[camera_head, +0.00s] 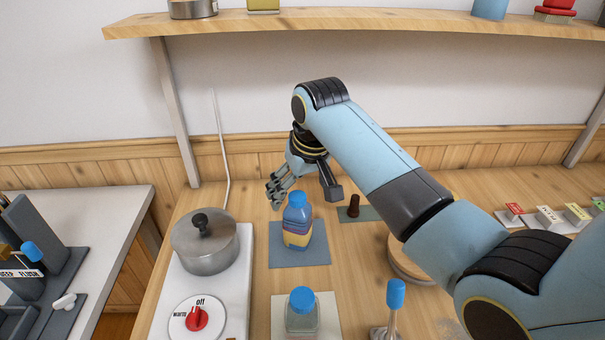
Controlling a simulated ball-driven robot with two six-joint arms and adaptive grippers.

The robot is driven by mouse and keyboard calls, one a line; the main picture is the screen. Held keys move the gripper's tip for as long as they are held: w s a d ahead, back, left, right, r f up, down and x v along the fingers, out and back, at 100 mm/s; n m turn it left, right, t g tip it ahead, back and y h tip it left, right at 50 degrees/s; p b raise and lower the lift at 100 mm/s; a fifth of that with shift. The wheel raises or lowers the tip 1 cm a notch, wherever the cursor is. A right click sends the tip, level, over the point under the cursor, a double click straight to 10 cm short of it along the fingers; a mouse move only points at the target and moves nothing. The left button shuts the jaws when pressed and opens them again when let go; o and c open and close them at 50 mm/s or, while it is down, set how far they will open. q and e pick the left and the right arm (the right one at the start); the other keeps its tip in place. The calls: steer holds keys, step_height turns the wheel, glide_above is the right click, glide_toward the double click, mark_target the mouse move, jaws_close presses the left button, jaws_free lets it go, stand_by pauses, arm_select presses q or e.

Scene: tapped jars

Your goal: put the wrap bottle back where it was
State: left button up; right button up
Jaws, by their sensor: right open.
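A bottle with a blue cap, blue shoulders and a yellow and purple wrap (297,230), which I take as the wrap bottle, stands upright on a blue-grey mat (285,258). My right gripper (305,193) is open, with its fingers spread left and right above and behind the bottle's cap. I cannot tell whether a finger touches the bottle. My left gripper is not in view.
A clear jar with a blue lid (303,318) stands on a pale mat in front. A dark brown piece (354,206) is on a small mat to the right. A lidded pot (205,245) sits on a white hotplate at left. My right arm hides part of a round wooden board (402,264).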

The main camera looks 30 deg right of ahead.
steer(key=shift+v, duration=2.35)
